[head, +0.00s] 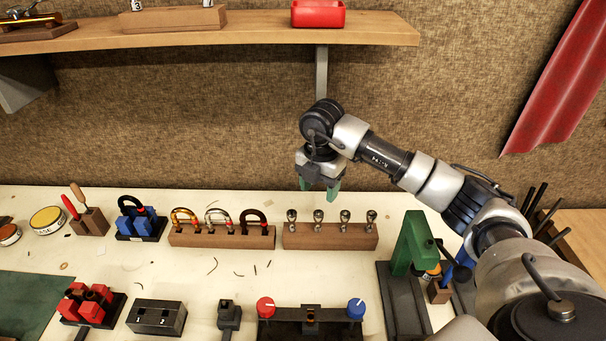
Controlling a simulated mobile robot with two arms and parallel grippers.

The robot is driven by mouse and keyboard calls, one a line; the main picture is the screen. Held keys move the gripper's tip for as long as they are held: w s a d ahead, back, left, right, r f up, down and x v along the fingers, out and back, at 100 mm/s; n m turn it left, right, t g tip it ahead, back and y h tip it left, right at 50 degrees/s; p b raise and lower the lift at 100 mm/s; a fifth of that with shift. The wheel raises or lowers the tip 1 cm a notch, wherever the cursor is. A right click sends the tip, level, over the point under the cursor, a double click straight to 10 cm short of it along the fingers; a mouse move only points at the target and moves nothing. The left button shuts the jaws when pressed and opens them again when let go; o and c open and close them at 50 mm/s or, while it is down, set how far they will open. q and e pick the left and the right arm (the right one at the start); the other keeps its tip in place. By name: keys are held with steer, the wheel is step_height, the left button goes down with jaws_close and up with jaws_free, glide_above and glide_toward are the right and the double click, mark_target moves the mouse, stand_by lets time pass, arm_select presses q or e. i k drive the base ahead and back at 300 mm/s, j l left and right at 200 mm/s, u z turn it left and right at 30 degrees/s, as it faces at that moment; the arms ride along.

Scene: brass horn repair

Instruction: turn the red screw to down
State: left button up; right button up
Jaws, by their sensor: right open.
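The red screw (265,307) has a round red knob and stands upright at the left end of a dark fixture (310,328) at the front of the bench. A blue knob (356,308) stands at the fixture's right end. My right gripper (319,187) points down with its green-tipped fingers apart and empty. It hangs in front of the back wall, above and behind the row of mouthpieces, well away from the red screw. The fixture's lower part is cut off by the picture's bottom edge. My left gripper is not in view.
Behind the fixture stand a wooden block with several mouthpieces (318,216) and another with curved tubes (222,236). A green press (414,243) stands to the right. A shelf (250,35) with a red tray (318,13) runs above. Bench space behind the red screw holds only small scraps.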

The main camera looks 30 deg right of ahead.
mark_target(265, 307)
steer(key=k, duration=2)
